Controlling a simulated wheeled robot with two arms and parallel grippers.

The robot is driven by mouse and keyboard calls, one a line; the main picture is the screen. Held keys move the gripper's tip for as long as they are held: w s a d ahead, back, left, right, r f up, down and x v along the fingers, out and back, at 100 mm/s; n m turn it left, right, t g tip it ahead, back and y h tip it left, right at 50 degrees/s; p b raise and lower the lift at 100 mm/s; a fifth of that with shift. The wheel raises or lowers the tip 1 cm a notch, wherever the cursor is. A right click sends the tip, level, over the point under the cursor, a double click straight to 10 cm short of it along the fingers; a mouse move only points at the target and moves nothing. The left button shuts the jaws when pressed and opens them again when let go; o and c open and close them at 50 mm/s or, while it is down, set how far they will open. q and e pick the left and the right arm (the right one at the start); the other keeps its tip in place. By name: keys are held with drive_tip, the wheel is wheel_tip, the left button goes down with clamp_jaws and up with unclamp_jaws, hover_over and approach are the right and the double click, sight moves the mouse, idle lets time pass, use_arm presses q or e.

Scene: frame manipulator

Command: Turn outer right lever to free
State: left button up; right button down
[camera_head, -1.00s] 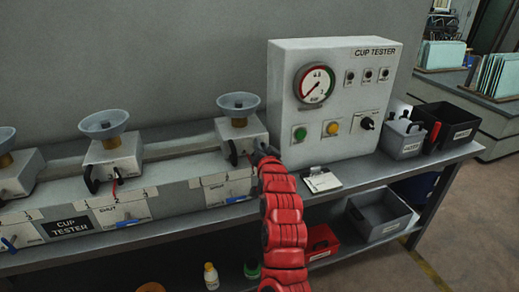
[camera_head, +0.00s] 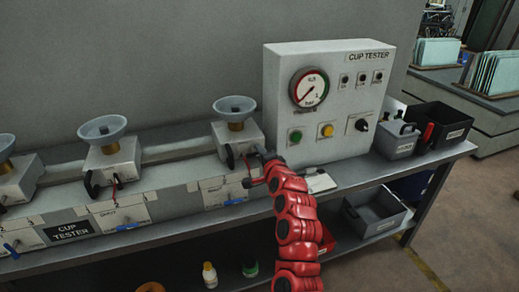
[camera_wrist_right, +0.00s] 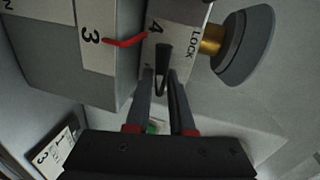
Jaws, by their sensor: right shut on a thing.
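The outer right unit (camera_head: 238,140) of the cup tester stands left of the control box, with a black handle (camera_head: 231,156) on its left side. In the right wrist view, my right gripper (camera_wrist_right: 163,90) is shut on a black lever (camera_wrist_right: 163,60), one finger on each side. The lever lies beside the "4" and "LOCK" marks on a white label (camera_wrist_right: 192,28). In the head view, my red right arm hides much of the grip. My left gripper is out of view.
The control box (camera_head: 335,65) with gauge and buttons stands to the right on the bench. The middle unit (camera_head: 110,160) with its cup stands to the left. Bins (camera_head: 442,125) stand at the far right.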

drive_tip(key=shift+m, duration=0.4)
drive_tip(key=shift+f, duration=0.1)
drive_tip(key=c, duration=1.1)
unclamp_jaws()
drive_tip(key=shift+s, duration=0.15)
